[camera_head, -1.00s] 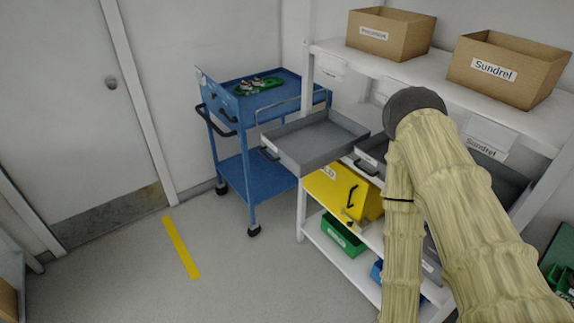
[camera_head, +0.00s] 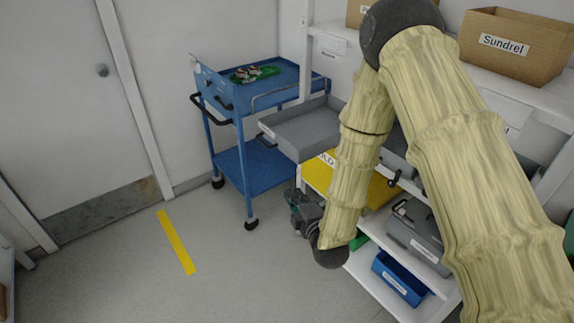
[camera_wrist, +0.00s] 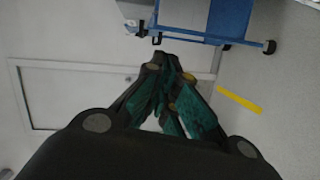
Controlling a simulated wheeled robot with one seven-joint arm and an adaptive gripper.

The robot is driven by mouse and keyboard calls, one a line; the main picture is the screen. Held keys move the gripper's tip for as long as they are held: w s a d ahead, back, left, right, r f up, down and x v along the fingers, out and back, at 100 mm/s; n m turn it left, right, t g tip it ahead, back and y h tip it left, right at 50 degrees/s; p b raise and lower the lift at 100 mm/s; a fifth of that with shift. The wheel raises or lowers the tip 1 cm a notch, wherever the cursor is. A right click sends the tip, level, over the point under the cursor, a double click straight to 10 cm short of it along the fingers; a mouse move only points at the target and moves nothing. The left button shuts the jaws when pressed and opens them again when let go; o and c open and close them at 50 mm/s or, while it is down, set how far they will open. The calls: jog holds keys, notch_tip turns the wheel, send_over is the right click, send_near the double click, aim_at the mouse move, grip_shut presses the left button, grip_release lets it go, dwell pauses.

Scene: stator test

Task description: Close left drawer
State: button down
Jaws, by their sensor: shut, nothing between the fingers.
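The left drawer is an open grey tray (camera_head: 305,133), pulled well out from the left end of the white shelf unit. Its label faces left, and my arm covers its right part in the head view. My gripper (camera_head: 296,200) is below the drawer, beside the left end of the shelf, and apart from the drawer as far as I can tell. In the wrist view my gripper (camera_wrist: 166,66) is shut with nothing between its fingers. The drawer is not visible there.
A blue trolley (camera_head: 250,165) stands just left of the drawer, and also shows in the wrist view (camera_wrist: 205,15). A yellow bin (camera_head: 318,172), a grey case (camera_head: 414,236) and a blue bin (camera_head: 397,280) sit on lower shelves.

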jog(key=w+a+r+n+p, duration=0.1)
jog(key=w+p, duration=0.1)
jog(key=w, duration=0.4)
jog(key=w+a+r+t+p, duration=0.1)
jog(key=w+r+p, duration=0.1)
jog(key=w, duration=0.5)
jog(key=shift+r+n+y, duration=0.15)
jog(key=shift+n+y, duration=0.25)
jog(key=shift+w, duration=0.1)
